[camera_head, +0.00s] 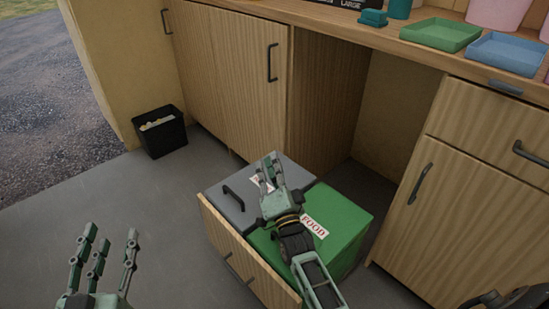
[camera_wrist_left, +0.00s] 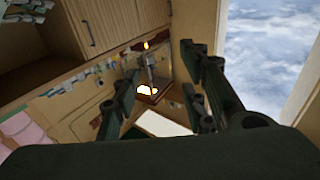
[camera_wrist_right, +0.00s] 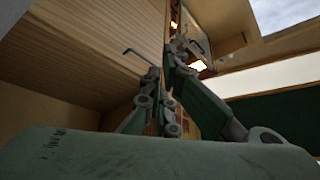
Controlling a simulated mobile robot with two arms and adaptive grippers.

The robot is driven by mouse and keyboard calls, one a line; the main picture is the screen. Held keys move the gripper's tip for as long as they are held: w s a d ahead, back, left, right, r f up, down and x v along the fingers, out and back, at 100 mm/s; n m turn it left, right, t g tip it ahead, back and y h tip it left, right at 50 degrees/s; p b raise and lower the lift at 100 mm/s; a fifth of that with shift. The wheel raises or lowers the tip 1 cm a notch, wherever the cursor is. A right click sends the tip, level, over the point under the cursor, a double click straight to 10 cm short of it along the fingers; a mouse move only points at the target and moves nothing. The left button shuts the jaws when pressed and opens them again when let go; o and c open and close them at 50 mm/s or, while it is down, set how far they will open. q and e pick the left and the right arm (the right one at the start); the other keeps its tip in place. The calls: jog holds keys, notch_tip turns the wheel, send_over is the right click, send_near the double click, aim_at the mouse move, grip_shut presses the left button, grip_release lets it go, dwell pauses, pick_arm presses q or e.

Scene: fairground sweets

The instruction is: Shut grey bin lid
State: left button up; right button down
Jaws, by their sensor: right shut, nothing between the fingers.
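The grey bin lid (camera_head: 222,205) lies over the back-left part of a pulled-out wooden drawer (camera_head: 228,245) in the head view. It looks flat, about level with the green lid next to it. It bears a dark handle and a white label partly hidden by my right gripper. My right gripper (camera_head: 267,170) is shut and empty over the grey lid's right part; whether it touches the lid I cannot tell. Its fingers show close together in the right wrist view (camera_wrist_right: 166,88). My left gripper (camera_head: 103,255) is open and empty at lower left, well away from the drawer.
A green bin lid (camera_head: 343,222) labelled FOOD sits beside the grey one, partly under my right arm. A black waste bin (camera_head: 162,138) stands by the left wall. Wooden cabinets (camera_head: 233,75) and the counter (camera_head: 400,45) with trays stand behind. The floor at left is clear.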

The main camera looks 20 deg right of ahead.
pick_arm(q)
jog(key=shift+d+r+t, duration=0.15)
jog(key=shift+r+t, duration=0.45)
jog(key=shift+r, duration=0.45)
pick_arm(e)
jog(key=shift+s+a+f, duration=0.15)
jog(key=shift+a+f, duration=0.35)
jog(key=shift+f, duration=0.1)
jog(key=v, duration=1.2)
pick_arm(q)
jog(key=shift+s, duration=0.1)
